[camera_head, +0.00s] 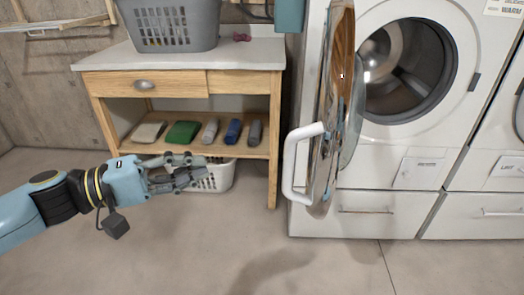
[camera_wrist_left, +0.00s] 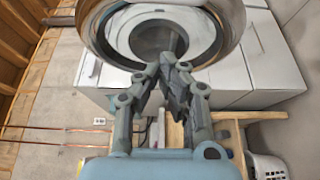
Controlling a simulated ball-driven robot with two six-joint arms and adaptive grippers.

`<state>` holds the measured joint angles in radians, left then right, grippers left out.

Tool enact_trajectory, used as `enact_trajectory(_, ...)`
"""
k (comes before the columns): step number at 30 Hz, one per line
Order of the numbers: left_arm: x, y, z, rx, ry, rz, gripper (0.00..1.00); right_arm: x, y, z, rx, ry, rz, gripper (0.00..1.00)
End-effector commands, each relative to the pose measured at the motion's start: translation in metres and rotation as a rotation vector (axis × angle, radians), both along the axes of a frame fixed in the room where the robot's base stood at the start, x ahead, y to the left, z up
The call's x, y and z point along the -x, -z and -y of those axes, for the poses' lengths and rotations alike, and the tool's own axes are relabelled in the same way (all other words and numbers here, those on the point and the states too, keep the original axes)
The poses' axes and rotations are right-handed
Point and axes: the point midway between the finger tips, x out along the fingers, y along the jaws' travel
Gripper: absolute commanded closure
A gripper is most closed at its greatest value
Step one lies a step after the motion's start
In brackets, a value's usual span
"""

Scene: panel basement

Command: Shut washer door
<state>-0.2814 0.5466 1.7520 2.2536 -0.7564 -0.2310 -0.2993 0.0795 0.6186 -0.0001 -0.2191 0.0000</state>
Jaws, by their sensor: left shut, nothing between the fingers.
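The white washer (camera_head: 380,215) stands right of centre in the head view, with its round drum opening (camera_head: 405,70) exposed. Its round door (camera_head: 335,110) is swung wide open and shows nearly edge-on at the left of the opening. A white door handle (camera_head: 298,160) sticks out on the door's left side. My left gripper (camera_head: 200,170) is shut and empty, left of the handle and apart from it. In the left wrist view the gripper (camera_wrist_left: 173,62) shows with its fingertips together, in front of a round glass-and-ring shape (camera_wrist_left: 150,35). My right gripper is out of view.
A wooden table (camera_head: 190,60) with a grey basket (camera_head: 170,25) on top stands behind my left gripper. Several folded cloths lie on its shelf, and a white basket (camera_head: 217,177) sits below. A second machine (camera_head: 500,180) stands at the right. The front floor is clear.

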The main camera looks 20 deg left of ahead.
Motion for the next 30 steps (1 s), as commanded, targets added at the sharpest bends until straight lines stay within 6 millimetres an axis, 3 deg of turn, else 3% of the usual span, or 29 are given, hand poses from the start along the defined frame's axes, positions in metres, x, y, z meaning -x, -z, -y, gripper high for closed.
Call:
enact_trajectory(13,-0.06,-0.002,0.07,0.006,0.0,0.001,1.0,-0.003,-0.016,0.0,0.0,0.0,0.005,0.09)
enact_trajectory(21,-0.056,0.0,0.101,0.003,0.0,0.0,1.0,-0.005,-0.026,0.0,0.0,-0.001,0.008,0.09)
enact_trajectory(30,-0.055,0.002,0.105,0.0,0.0,0.0,1.0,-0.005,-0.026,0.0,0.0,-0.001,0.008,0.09)
